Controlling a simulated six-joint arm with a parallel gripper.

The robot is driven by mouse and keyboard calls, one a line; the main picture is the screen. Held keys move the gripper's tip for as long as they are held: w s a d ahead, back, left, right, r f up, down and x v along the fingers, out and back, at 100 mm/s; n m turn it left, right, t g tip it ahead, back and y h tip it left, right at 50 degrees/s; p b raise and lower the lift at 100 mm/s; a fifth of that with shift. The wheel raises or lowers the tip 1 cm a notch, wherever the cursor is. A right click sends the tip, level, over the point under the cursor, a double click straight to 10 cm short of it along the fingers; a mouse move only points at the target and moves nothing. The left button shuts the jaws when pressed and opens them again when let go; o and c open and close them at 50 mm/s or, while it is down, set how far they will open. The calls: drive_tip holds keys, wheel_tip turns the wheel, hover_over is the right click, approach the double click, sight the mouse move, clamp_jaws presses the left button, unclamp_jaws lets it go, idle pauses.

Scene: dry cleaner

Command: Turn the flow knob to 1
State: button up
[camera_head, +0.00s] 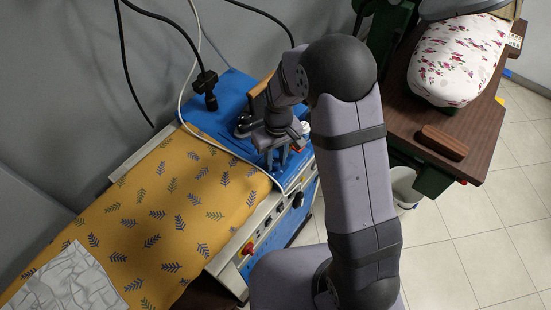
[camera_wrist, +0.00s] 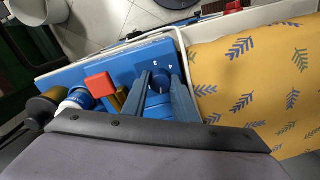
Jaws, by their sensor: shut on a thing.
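The flow knob (camera_wrist: 159,84) is a dark blue round knob on a blue panel (camera_wrist: 122,62). It shows in the wrist view between my two fingers, with the digits 3 and 4 printed just beyond it. Other digits are hidden, and I cannot read where the knob points. My gripper (camera_wrist: 160,92) is shut on the knob, one finger on each side. In the head view my gripper (camera_head: 278,158) points down over the right end of the blue unit (camera_head: 221,113), and the knob is hidden there.
A red block (camera_wrist: 100,84) and a blue-and-white bottle (camera_wrist: 79,97) stand close to my left finger. The yellow leaf-patterned board (camera_head: 170,205) lies beside the panel. A black hose (camera_head: 124,70) hangs behind. A brown table (camera_head: 478,125) is at right.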

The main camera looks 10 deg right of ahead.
sight(276, 162)
drive_tip(key=m, duration=0.4)
drive_tip(key=shift+r+m, duration=0.1)
drive_tip(key=shift+m, duration=0.2)
drive_tip(key=shift+a+m+p, duration=0.1)
drive_tip(key=shift+m+p, duration=0.35)
drive_tip(key=shift+m, duration=1.75)
drive_tip(key=o, duration=1)
drive_tip(key=shift+o, duration=0.2)
drive_tip(key=shift+r+b, duration=0.95)
drive_tip(key=shift+r, duration=2.7)
